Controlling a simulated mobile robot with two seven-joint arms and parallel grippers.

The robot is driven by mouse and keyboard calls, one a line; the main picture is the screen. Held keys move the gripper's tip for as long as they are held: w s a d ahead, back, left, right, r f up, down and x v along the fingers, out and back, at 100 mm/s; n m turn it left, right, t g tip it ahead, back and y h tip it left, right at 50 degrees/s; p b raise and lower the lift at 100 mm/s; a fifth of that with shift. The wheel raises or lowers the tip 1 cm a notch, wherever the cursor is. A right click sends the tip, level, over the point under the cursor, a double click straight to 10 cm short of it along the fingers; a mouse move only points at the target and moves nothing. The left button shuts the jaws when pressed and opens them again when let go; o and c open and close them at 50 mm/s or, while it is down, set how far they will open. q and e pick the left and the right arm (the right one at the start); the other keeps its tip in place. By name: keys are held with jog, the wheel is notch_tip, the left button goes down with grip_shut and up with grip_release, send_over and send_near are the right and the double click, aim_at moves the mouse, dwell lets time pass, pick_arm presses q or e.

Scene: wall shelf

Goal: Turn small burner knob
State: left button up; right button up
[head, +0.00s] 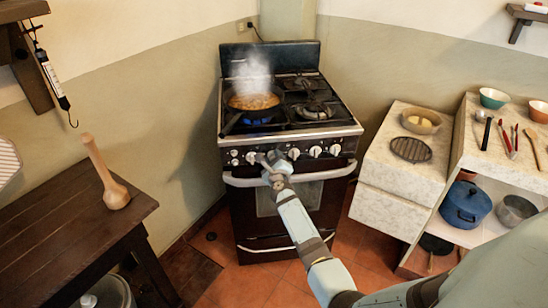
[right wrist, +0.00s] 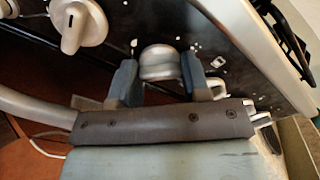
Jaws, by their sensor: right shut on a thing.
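A dark stove (head: 290,110) stands in the corner with a row of pale knobs, such as a white knob (head: 316,151), along its front panel. My right gripper (head: 271,160) is at the panel, left of the middle of the row. In the right wrist view its two blue-grey fingers (right wrist: 157,80) stand on either side of a rounded grey knob (right wrist: 158,62) and are shut on it. Another knob with a raised grip (right wrist: 79,27) is beside it. Fingers and arm partly hide the held knob in the head view. My left gripper is out of view.
A steaming pan (head: 252,102) sits over a blue flame on the left burner. The oven handle (head: 325,174) runs below the knobs, close to my right arm. A wooden table (head: 60,225) is at left, a pale counter (head: 400,170) at right.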

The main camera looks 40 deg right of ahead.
jog(key=shift+r+n+p, duration=0.1)
jog(key=shift+n+p, duration=0.2)
jog(key=shift+n, duration=0.7)
jog(key=n+p, duration=0.1)
jog(key=n, duration=0.3)
jog(key=shift+p, duration=0.35)
jog(key=shift+n+p, duration=0.45)
jog(key=shift+n, duration=0.75)
jog(key=o, duration=0.9)
jog(key=shift+s, duration=0.1)
